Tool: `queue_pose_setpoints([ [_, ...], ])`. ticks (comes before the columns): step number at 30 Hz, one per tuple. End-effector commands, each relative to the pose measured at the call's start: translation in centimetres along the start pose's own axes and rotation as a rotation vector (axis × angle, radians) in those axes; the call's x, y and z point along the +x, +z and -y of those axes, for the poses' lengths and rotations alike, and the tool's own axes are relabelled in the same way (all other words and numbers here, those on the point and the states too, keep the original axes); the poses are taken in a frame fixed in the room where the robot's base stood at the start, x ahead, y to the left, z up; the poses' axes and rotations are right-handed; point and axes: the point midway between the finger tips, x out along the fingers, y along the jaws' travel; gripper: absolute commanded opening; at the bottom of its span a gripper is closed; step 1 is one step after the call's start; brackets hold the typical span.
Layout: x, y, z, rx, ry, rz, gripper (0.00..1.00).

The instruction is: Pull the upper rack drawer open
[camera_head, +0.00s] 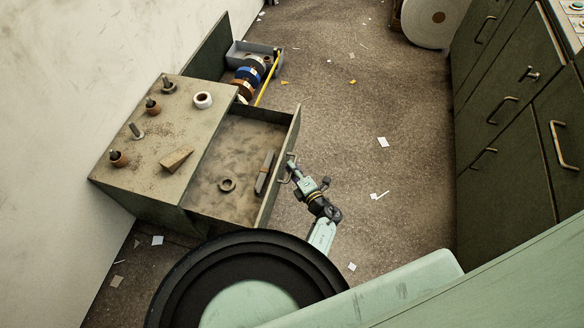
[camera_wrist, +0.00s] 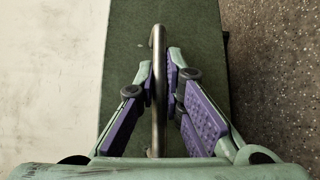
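The upper rack drawer (camera_head: 219,192) stands pulled out from the low rack (camera_head: 150,130) in the head view. A dark ring (camera_head: 227,184) and a dark flat block (camera_head: 264,172) lie inside it. My gripper (camera_head: 292,172) is at the handle (camera_head: 284,168) on the drawer's front. In the wrist view, the purple-padded fingers of my gripper (camera_wrist: 161,78) are on either side of the metal handle bar (camera_wrist: 158,122) and close against it. The green drawer front (camera_wrist: 125,50) fills the middle behind them.
On the rack top are a white tape roll (camera_head: 203,100), a wedge (camera_head: 175,159) and several small knobbed pieces. A grey bin (camera_head: 240,50) with coloured rolls stands behind. Green cabinets (camera_head: 505,190) line the right. Open floor (camera_head: 350,140), with paper scraps, lies between.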

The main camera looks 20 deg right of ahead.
Motion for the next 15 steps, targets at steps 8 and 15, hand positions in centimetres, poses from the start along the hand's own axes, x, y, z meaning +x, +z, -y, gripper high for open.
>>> queue_pose_setpoints([
  [8, 0.04, 0.09, -0.05, -0.001, 0.000, 0.002, 0.27],
  [15, 0.03, 0.05, -0.03, 0.000, 0.000, 0.001, 0.30],
])
